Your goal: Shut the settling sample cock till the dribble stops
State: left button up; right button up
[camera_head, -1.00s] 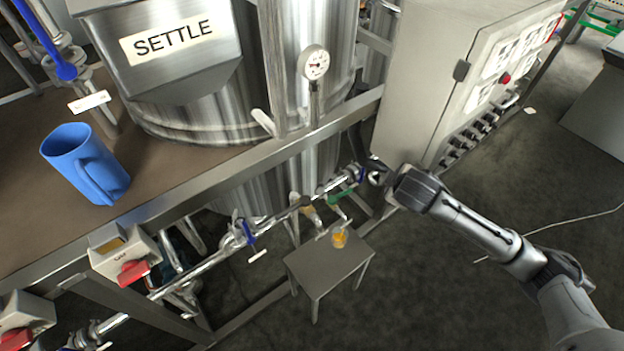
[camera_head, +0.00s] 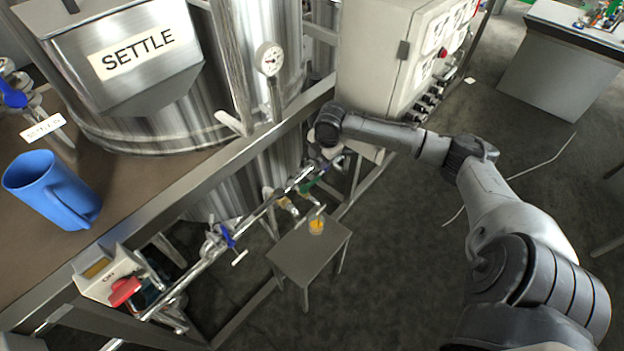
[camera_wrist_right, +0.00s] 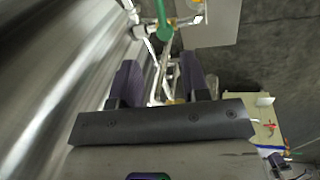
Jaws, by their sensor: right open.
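The large steel vessel marked SETTLE (camera_head: 139,51) stands at upper left in the head view. Along the pipe below it are a green-handled valve (camera_head: 312,184) and a small cock with a tan body (camera_head: 287,204). I cannot tell which is the sample cock, or whether it dribbles. A beaker of orange liquid (camera_head: 317,227) stands below them. My right gripper (camera_wrist_right: 160,85) is open, its two dark fingers apart, with pipework beyond them. The green handle (camera_wrist_right: 163,18) shows ahead of the fingers in the right wrist view. My left gripper is out of view.
A small grey stool (camera_head: 300,262) carries the beaker. A blue-handled valve (camera_head: 227,236) sits farther left on the pipe. A grey control cabinet (camera_head: 373,60) stands close behind my right wrist. A blue mug (camera_head: 50,188) is on the brown deck. Open floor lies at right.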

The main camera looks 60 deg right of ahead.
aim_at(313, 181)
jog(key=w+f+b, duration=0.1)
jog(key=f, duration=0.3)
jog(key=f+b, duration=0.2)
jog(key=f, duration=0.3)
jog(key=w+f+b, duration=0.1)
jog(key=f+b, duration=0.1)
jog(key=f, duration=0.2)
jog(key=shift+w+d+f, duration=0.25)
jog(key=shift+w+d, duration=0.05)
jog(key=shift+c, duration=0.4)
jog(key=shift+c, duration=1.4)
grip_shut()
